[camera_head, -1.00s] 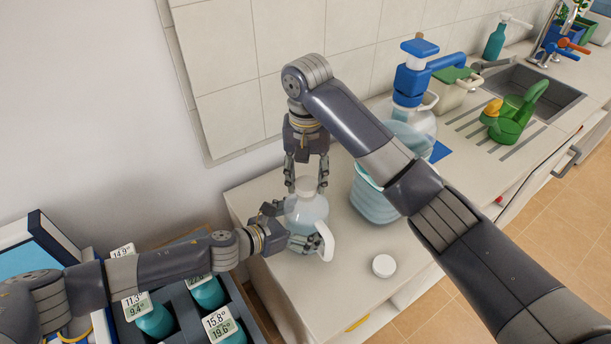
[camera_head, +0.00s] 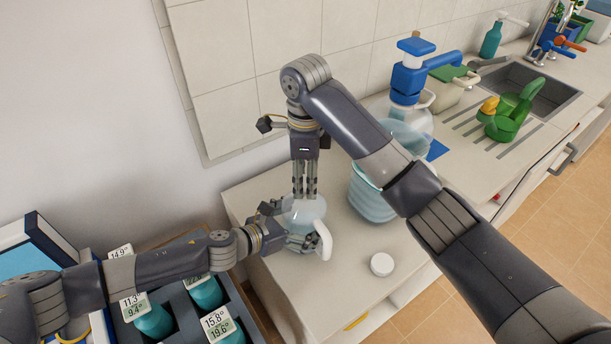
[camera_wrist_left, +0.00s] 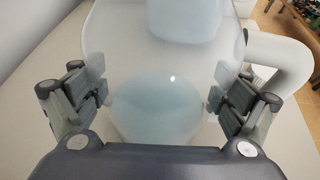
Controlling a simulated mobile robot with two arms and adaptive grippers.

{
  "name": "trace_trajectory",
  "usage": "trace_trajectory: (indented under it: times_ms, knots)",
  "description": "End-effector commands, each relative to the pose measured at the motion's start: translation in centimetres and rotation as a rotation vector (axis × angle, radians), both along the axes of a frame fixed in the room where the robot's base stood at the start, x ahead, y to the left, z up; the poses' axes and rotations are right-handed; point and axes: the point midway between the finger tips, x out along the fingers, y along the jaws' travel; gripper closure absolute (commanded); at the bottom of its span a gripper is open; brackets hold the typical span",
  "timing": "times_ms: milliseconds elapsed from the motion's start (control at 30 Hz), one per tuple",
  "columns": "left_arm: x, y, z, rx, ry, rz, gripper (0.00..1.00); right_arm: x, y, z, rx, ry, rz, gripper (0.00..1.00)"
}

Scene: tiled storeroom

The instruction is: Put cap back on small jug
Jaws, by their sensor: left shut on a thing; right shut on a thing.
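The small jug (camera_head: 303,216) is translucent with pale blue liquid and a white handle. It stands upright near the counter's left end. My left gripper (camera_head: 283,226) is shut on its body from the left. In the left wrist view the jug (camera_wrist_left: 157,65) fills the space between the fingers of the left gripper (camera_wrist_left: 157,95). My right gripper (camera_head: 305,192) points straight down, fingers close together, shut on the jug's narrow top. The fingers hide what exactly they grip there. A round white cap (camera_head: 381,264) lies flat on the counter, right of the jug.
A larger blue container (camera_head: 370,198) stands right of the jug, partly behind my right arm. Behind it is a clear jug with a blue pump (camera_head: 410,80). A green watering can (camera_head: 510,115) is by the sink. A crate of teal bottles (camera_head: 240,300) is below left. The counter (camera_head: 335,290) is clear in front.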

Motion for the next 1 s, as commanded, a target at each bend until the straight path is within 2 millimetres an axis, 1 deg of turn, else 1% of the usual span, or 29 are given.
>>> trace_trajectory:
  times_ms: [100, 267, 400, 633, 667, 700, 733, 1000]
  knots:
    - [-0.08, 0.10, -0.26, 0.005, 0.001, 0.000, 0.75, -0.03, 0.11, 0.14, 0.004, -0.002, -0.160, 0.65]
    - [-0.09, 0.09, -0.26, 0.005, 0.001, 0.000, 0.75, -0.07, 0.12, 0.13, 0.004, -0.003, -0.296, 0.65]
    - [-0.09, 0.09, -0.26, 0.005, 0.001, 0.000, 0.75, -0.08, 0.13, 0.12, 0.004, -0.003, -0.328, 0.65]
    - [-0.10, 0.09, -0.27, 0.005, 0.001, 0.000, 0.75, -0.08, 0.12, 0.12, 0.004, -0.003, -0.327, 0.65]
    - [-0.10, 0.09, -0.27, 0.005, 0.001, 0.000, 0.75, -0.08, 0.12, 0.12, 0.004, -0.003, -0.326, 0.51]
    - [-0.10, 0.09, -0.27, 0.005, 0.001, 0.000, 0.75, -0.07, 0.11, 0.11, 0.003, -0.003, -0.326, 0.42]
    - [-0.11, 0.09, -0.27, 0.005, 0.001, 0.000, 0.75, -0.08, 0.11, 0.10, 0.003, -0.003, -0.326, 0.37]
    - [-0.11, 0.09, -0.27, 0.004, 0.002, 0.000, 0.75, -0.11, 0.06, 0.01, 0.001, -0.001, -0.326, 0.37]
